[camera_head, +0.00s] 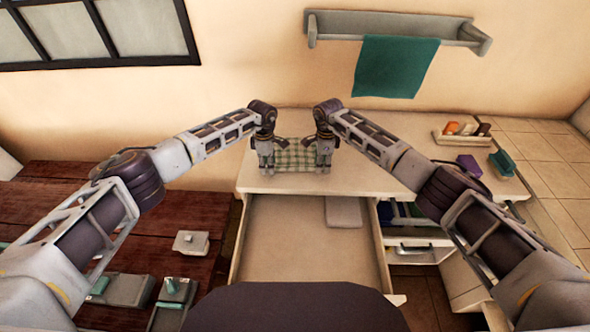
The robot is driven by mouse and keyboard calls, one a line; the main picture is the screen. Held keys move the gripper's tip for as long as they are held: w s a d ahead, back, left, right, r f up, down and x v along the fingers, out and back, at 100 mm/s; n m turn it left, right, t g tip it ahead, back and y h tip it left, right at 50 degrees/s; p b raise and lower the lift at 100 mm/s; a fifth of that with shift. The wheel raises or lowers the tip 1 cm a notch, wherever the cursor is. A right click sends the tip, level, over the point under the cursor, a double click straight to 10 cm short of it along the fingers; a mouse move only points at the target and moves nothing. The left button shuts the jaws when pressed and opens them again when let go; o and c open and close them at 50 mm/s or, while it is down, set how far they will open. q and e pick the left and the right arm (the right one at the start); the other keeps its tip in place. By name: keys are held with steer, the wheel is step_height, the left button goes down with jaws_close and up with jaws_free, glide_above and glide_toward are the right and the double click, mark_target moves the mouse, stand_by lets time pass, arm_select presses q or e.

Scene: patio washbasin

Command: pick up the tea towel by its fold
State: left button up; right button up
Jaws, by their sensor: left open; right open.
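The tea towel (294,157) is green and white checked and lies flat on the pale counter (372,180). My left gripper (266,170) points down at the towel's left side, open. My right gripper (323,168) points down at its right side, open. Both hands and wrists hide parts of the towel's left and right ends. I cannot tell whether the fingertips touch the cloth, or where its fold lies.
An open drawer (290,240) below the counter holds a grey folded item (343,212). A tray (447,137) with small items, a purple block (469,165) and a green object (502,163) are at right. A green towel (396,66) hangs from the wall shelf (330,27).

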arm_select(q)
steer(key=shift+f+b, duration=0.6)
arm_select(e)
steer(key=shift+f, duration=0.6)
arm_select(q)
steer(key=shift+s, duration=0.1)
arm_select(e)
steer(key=shift+f, duration=0.3)
arm_select(q)
steer(key=shift+c, duration=0.3)
arm_select(e)
steer(key=shift+c, duration=0.5)
arm_select(q)
steer(key=shift+s+f, duration=0.1)
steer(key=shift+f, duration=0.05)
jaws_close()
arm_select(e)
steer(key=shift+s+f, duration=0.15)
steer(key=shift+s, duration=0.05)
jaws_close()
arm_select(q)
steer(key=shift+r+p, duration=0.3)
steer(key=shift+p, duration=0.1)
arm_select(e)
steer(key=shift+w+r, duration=0.1)
steer(key=shift+r, duration=0.2)
